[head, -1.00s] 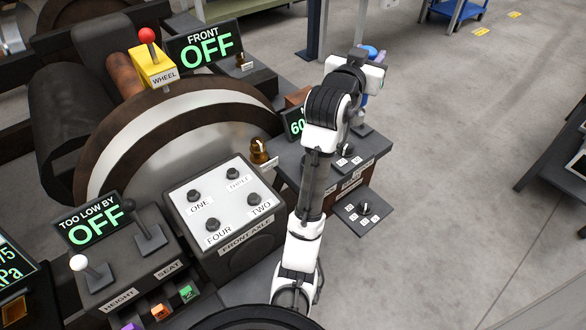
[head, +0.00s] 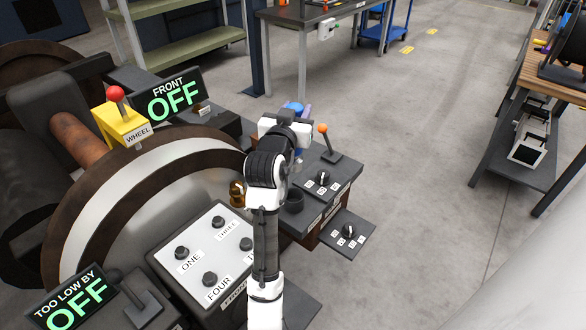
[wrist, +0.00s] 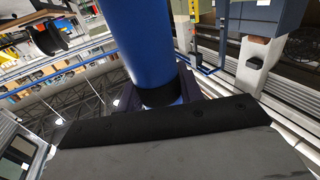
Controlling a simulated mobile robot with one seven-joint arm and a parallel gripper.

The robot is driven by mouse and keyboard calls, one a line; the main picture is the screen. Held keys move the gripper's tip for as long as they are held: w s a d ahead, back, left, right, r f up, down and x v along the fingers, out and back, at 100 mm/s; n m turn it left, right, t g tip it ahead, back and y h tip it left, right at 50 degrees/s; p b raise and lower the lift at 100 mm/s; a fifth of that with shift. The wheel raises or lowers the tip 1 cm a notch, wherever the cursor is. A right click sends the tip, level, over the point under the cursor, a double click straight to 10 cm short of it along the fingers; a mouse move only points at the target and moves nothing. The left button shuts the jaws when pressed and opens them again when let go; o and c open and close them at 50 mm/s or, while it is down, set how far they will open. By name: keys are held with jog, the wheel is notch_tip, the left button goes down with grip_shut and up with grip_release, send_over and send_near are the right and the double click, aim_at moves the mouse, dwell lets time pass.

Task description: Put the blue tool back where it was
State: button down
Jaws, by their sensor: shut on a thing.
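The blue tool (head: 294,107) is held in my gripper (head: 304,120) above the dark console at the centre of the head view. My arm and wrist hide much of it there. In the wrist view the tool is a thick blue cylinder (wrist: 146,45) with a black band near its lower part, between the dark purple fingers (wrist: 158,100). My gripper is shut on it.
An orange-knobbed lever (head: 323,130) stands close to the gripper's right. Small dials sit on the console (head: 336,178) and on a lower shelf (head: 347,232). The white button panel (head: 208,250) and the wheel are at left. A workbench (head: 533,150) stands at right, with open floor between.

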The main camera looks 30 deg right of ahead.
aim_at(295, 159)
notch_tip(295, 159, down, 15)
jog(key=shift+r+p, duration=0.2)
jog(key=shift+p, duration=0.4)
jog(key=shift+f, duration=0.2)
jog(key=c, duration=0.9)
grip_release()
jog(key=shift+r, duration=0.2)
jog(key=b+v, duration=0.3)
jog(key=v, duration=0.9)
jog(key=shift+a+f+b, duration=0.1)
jog(key=shift+b, duration=0.2)
